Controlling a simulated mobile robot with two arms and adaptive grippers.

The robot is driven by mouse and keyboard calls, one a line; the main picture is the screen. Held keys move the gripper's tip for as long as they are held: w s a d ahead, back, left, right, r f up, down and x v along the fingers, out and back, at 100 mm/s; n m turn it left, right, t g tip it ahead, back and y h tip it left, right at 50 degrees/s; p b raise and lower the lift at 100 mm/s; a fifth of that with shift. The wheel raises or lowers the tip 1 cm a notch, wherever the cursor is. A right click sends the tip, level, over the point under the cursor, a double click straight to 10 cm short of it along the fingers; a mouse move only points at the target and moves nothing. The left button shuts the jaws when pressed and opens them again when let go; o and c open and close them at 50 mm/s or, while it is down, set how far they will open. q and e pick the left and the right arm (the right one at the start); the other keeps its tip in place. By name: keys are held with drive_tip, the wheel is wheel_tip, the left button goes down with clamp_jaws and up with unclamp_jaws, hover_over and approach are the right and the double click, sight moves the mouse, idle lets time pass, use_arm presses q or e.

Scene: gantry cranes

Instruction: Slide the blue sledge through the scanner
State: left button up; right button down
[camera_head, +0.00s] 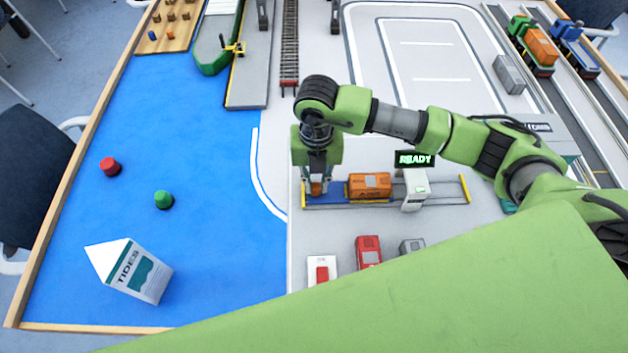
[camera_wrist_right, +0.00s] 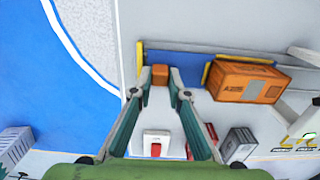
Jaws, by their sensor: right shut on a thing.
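The blue sledge (camera_head: 338,190) lies on a rail with yellow ends, and an orange container (camera_head: 370,186) rides on it. In the right wrist view the sledge's blue surface (camera_wrist_right: 185,63) and the container (camera_wrist_right: 247,82) also show. The white scanner gate (camera_head: 414,190) stands over the rail just right of the container, under a sign (camera_head: 414,158) reading READY. My right gripper (camera_head: 317,188) is at the rail's left part, shut on the small orange knob (camera_wrist_right: 160,74) at the sledge's left end. My left gripper is not in view.
In front of the rail stand a white box with a red button (camera_head: 322,270), a red container (camera_head: 368,251) and a grey one (camera_head: 411,246). Blue water (camera_head: 180,130) with red and green buoys and a TIDES carton (camera_head: 132,271) lies to the left. Trucks (camera_head: 532,45) stand at the back right.

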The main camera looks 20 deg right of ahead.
sight(374, 181)
drive_tip(key=s+d, duration=0.1)
drive_tip(key=d, duration=0.3)
drive_tip(key=s+d+b, duration=0.1)
drive_tip(key=d, duration=0.3)
drive_tip(key=s+d+b, duration=0.1)
drive_tip(key=d, duration=0.4)
drive_tip(key=shift+s, duration=0.35)
drive_tip(key=c, duration=1.9)
unclamp_jaws()
drive_tip(key=shift+r, duration=0.15)
wheel_tip(374, 181, up, 12)
drive_tip(key=shift+f, duration=0.1)
